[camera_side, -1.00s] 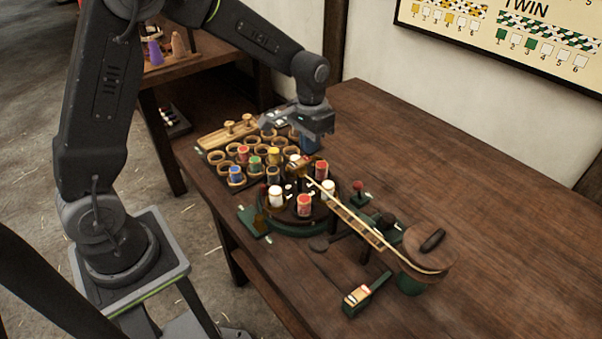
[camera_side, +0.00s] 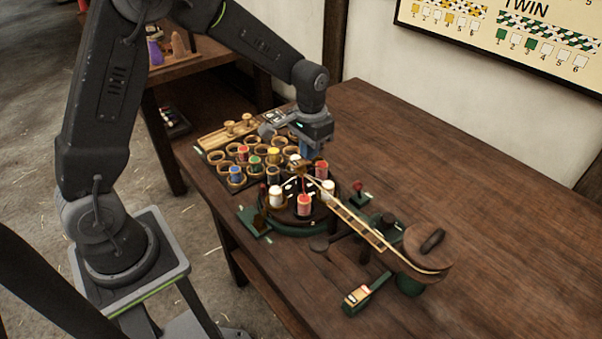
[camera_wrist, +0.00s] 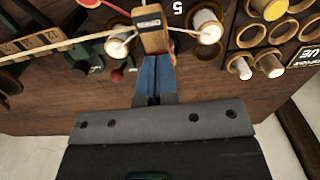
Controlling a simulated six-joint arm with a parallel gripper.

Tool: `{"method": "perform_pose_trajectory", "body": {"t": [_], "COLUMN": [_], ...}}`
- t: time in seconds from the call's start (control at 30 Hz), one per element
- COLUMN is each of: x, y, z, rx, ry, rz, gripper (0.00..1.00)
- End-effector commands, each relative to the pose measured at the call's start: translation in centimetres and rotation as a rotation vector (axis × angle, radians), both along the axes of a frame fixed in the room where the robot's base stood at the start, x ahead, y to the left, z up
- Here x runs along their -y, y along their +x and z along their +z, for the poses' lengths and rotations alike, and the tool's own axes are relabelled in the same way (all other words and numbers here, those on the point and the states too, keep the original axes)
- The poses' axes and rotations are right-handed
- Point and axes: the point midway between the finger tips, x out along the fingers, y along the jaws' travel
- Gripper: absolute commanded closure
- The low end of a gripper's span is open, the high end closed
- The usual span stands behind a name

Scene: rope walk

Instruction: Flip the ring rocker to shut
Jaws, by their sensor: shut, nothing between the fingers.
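A wooden block with a pale label (camera_wrist: 150,22) stands over the middle of the round spool machine (camera_side: 262,228), where white and red yarns run together. It looks like the ring rocker, though its label is too small to read. In the side view the block (camera_side: 297,164) is small and partly lost among the yarns. My gripper (camera_wrist: 152,62) has its blue fingers together and empty. The fingertips are right at the near end of the block in the wrist view; whether they touch it I cannot tell. In the side view my gripper (camera_side: 306,154) points down behind the block.
White and red spools (camera_side: 304,205) ring the block closely. A rack of spool cups (camera_side: 236,181) lies to the left. A red-knobbed lever (camera_side: 358,188) and a wooden rail (camera_side: 352,221) lie to the right. The right side of the table (camera_side: 510,230) is clear.

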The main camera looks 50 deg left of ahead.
Motion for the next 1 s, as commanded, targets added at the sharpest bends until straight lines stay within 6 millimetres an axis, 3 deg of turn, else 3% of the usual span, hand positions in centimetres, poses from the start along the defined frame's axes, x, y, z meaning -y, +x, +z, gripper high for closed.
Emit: {"method": "perform_pose_trajectory", "body": {"t": [1.0], "x": [0.0], "y": [0.0], "z": [7.4], "rx": [0.001], "ry": [0.0], "rz": [0.0], "gripper": [1.0]}}
